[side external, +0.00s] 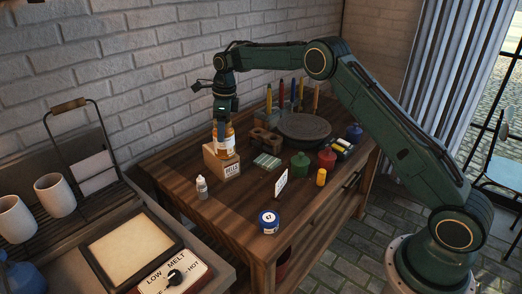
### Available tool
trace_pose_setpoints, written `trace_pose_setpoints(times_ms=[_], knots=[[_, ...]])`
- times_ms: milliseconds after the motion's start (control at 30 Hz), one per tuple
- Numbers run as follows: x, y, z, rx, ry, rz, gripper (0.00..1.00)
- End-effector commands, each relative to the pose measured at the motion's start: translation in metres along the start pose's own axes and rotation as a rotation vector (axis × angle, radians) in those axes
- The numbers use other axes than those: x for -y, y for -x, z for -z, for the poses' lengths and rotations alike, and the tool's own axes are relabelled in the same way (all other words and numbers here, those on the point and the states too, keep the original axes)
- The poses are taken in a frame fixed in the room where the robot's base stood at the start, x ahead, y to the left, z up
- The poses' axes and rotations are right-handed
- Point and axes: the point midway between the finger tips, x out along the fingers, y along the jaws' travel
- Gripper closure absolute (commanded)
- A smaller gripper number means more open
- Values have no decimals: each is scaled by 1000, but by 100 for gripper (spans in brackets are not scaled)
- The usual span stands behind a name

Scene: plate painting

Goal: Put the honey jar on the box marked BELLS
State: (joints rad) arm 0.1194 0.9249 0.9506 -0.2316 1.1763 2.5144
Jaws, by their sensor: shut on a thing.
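The honey jar (225,141) is an amber jar with a pale label. It stands upright at the top of a cardboard box (221,165) with a printed label on its front; the small lettering appears to read BELLS. My gripper (226,118) points down from above and is shut on the upper part of the jar. The jar's bottom seems to meet the box top, but I cannot tell whether its weight rests there. The jar's lid is hidden by my gripper.
A white card (281,186), green jar (300,165), red jar (326,159) and dark round turntable (304,128) stand to the right.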

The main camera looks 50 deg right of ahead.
Motion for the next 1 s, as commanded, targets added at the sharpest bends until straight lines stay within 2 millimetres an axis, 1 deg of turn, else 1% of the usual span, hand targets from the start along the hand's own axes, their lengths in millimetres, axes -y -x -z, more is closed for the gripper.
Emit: trace_pose_setpoints(times_ms=[100, 200, 667, 700, 767, 800, 1000], knots=[[0, -12, 1, 0, 2, 0, 97], [0, -19, 2, 1, 1, 1, 97], [0, -23, 3, 1, 1, 2, 97], [0, -24, 3, -1, 1, 0, 33], [0, -24, 3, -1, 1, 0, 21], [0, -24, 3, -1, 1, 0, 17], [0, -24, 3, -1, 1, 0, 17]])
